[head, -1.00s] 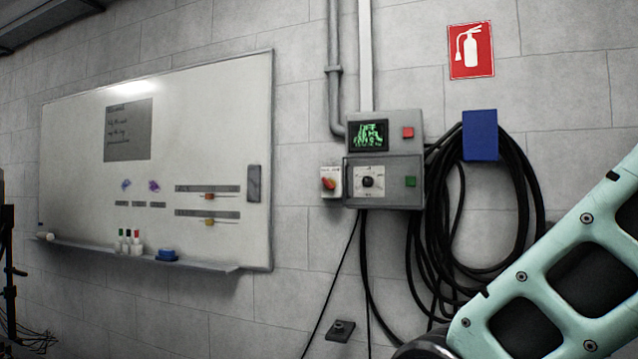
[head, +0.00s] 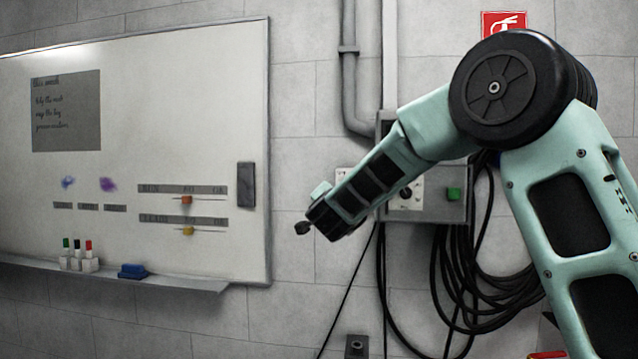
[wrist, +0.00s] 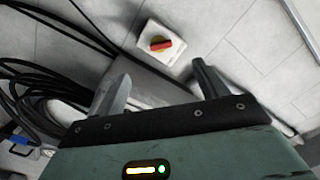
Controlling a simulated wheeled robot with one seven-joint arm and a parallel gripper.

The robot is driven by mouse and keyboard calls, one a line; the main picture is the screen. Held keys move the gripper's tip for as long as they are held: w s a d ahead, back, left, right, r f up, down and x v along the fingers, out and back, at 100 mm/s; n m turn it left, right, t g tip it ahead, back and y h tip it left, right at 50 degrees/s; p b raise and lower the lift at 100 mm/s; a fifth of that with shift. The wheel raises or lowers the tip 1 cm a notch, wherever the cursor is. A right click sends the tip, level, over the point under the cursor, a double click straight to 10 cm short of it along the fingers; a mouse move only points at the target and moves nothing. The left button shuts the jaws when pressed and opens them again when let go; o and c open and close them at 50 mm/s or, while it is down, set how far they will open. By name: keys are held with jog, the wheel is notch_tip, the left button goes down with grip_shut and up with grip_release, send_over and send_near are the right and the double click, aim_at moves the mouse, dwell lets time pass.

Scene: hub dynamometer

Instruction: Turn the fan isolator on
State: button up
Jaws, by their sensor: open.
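The fan isolator is a small white box with a red handle on a yellow disc. In the wrist view the isolator (wrist: 161,44) is just beyond the fingertips, with its red handle lying roughly across the picture. In the head view my forearm and gripper hide most of it; a white corner (head: 342,174) shows. My gripper (wrist: 161,76) is open and empty, its two fingers apart and not touching the isolator. In the head view my gripper (head: 311,209) is in front of the wall, left of the control box.
The grey control box (head: 438,209) with a green button is right of the isolator, partly behind my arm. Black cables (head: 462,270) hang below it. A whiteboard (head: 225,120) with a tray is on the left. Bare wall lies between whiteboard and pipe (head: 349,80).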

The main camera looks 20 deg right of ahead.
jog(key=d+p+x, duration=0.1)
jog(key=p+x, duration=0.7)
jog(key=x, duration=1)
jog(key=shift+s+d+r+m+h, duration=0.25)
jog(key=shift+r+m+h, duration=0.15)
jog(key=shift+r, duration=0.2)
jog(key=c, duration=1)
